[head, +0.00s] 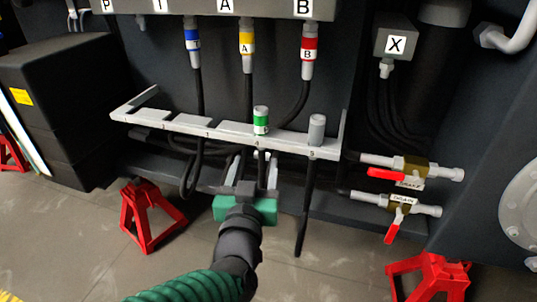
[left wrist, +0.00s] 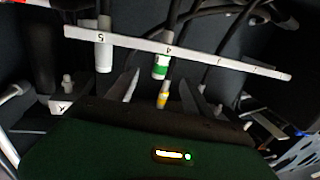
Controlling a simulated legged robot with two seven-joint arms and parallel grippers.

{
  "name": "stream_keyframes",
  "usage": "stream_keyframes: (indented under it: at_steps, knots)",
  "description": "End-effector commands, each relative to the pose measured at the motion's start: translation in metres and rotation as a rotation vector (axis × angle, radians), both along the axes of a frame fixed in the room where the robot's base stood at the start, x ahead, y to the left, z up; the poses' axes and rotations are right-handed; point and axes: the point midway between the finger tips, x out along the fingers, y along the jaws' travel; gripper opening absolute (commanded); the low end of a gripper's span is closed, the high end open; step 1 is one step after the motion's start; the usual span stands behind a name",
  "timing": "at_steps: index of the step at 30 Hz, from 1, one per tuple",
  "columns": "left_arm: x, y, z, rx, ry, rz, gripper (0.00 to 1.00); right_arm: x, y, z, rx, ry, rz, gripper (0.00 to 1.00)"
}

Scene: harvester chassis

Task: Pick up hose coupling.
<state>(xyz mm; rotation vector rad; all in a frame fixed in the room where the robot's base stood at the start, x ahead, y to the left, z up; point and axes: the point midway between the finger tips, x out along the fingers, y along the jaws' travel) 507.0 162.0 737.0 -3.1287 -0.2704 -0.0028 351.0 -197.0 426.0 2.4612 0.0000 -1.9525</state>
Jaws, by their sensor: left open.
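A hose coupling with a green band (head: 261,121) stands upright in slot 4 of the grey numbered rack (head: 210,127). A plain grey coupling (head: 317,130) stands in slot 5, with a black hose hanging below it. My left gripper (head: 256,168) reaches in from below, open, under slot 4 and close to the rack's front. In the left wrist view the fingers (left wrist: 161,92) are spread, with the green-banded coupling (left wrist: 161,67) beyond and between them. No contact is visible. My right gripper is out of view.
Blue (head: 193,40), yellow (head: 246,44) and red (head: 308,48) banded couplings hang from the manifold above. Valves with red handles (head: 388,174) stick out at the right. Red stands (head: 146,212) are on the floor. Loose black hoses hang behind the rack.

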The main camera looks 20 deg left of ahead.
Motion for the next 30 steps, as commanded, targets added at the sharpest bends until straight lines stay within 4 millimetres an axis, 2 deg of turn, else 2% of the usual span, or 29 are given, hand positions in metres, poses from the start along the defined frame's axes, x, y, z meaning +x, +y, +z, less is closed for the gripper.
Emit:
stream_keyframes:
  at_steps: [1, 3, 14, 15, 18, 19, 22, 27, 30]
  knots:
    - [0.004, 0.001, 0.012, 0.004, 0.009, 0.006, 0.59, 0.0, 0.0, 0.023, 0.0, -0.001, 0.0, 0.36]
    - [0.01, 0.003, 0.014, 0.008, 0.014, 0.013, 0.59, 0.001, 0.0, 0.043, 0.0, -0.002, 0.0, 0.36]
    - [0.025, 0.003, 0.013, 0.003, 0.011, -0.008, 0.59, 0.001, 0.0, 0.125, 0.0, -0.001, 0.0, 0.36]
    - [0.032, 0.004, 0.01, 0.0, 0.008, -0.009, 0.59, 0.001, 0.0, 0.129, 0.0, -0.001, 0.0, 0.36]
    - [0.06, 0.01, 0.005, -0.001, 0.006, -0.008, 0.59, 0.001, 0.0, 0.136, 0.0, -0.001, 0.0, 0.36]
    - [0.068, 0.011, -0.002, -0.003, 0.0, -0.007, 0.59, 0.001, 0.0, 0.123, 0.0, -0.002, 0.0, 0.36]
    - [0.091, 0.015, -0.002, -0.002, -0.001, -0.008, 0.59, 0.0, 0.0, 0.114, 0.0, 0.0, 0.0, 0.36]
    - [0.112, 0.018, -0.001, -0.001, 0.001, -0.009, 0.59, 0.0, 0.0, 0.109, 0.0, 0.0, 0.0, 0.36]
    - [0.125, 0.024, -0.005, -0.002, -0.001, -0.008, 0.59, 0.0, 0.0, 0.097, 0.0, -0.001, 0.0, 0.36]
